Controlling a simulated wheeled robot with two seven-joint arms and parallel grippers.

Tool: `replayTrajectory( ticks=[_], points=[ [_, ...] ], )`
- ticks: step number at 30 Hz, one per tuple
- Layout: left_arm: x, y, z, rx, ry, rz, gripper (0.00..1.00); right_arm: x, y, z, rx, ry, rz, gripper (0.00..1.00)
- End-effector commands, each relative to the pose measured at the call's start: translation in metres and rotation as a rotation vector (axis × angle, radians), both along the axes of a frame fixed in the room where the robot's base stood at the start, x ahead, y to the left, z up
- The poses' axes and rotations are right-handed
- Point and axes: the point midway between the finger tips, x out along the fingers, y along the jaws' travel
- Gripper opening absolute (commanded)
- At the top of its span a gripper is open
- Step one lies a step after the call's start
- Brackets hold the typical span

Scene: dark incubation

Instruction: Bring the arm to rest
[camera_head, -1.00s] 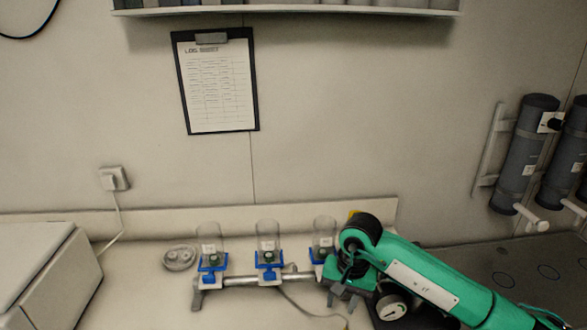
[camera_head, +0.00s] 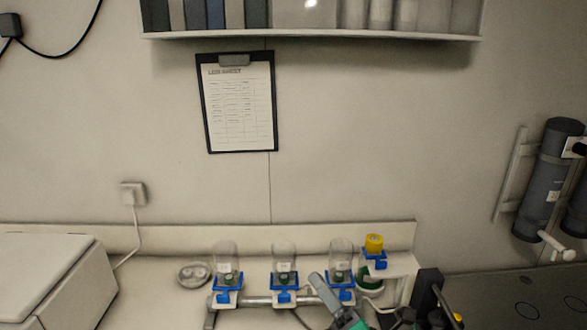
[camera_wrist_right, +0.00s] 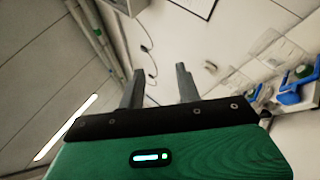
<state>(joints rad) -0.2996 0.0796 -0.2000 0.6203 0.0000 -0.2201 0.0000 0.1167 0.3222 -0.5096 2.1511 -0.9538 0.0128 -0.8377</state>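My right gripper (camera_head: 335,303) shows at the bottom edge in the head view, in front of the row of clear vessels, with most of its arm out of frame. In the right wrist view, the two grey fingers of this gripper (camera_wrist_right: 160,82) stand apart with nothing between them. My left gripper is in neither view.
Three clear vessels in blue holders, one of them in the middle (camera_head: 284,255), stand along a rail on the bench. A yellow-capped item (camera_head: 374,243) stands to their right. A white box (camera_head: 45,270) is at left. A shelf (camera_head: 310,37) and clipboard (camera_head: 238,105) are above. Dark cylinders (camera_head: 548,180) hang at right.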

Motion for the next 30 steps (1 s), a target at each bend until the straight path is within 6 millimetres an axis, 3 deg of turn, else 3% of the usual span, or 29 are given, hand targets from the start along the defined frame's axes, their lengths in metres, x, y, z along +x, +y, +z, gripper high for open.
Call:
replayTrajectory(
  ticks=[6, 11, 15, 19, 24, 30],
  points=[
    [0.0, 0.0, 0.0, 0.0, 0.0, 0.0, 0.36, 0.009, -0.081, -0.06, 0.48, 0.516, -0.197, 0.34],
    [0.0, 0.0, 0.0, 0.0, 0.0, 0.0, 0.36, -0.013, -0.131, -0.129, 0.82, 0.879, -0.364, 0.34],
    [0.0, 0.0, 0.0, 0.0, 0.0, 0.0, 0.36, -0.057, -0.16, -0.193, 1.099, 1.181, -0.536, 0.34],
    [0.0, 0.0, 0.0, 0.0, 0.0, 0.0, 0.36, -0.108, -0.174, -0.24, 1.313, 1.416, -0.702, 0.34],
    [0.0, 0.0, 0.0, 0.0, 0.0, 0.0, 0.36, -0.169, -0.179, -0.275, 1.492, 1.627, -0.889, 0.34],
    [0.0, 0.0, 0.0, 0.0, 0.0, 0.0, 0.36, -0.232, -0.178, -0.296, 1.636, 1.809, -1.093, 0.34]
  ],
)
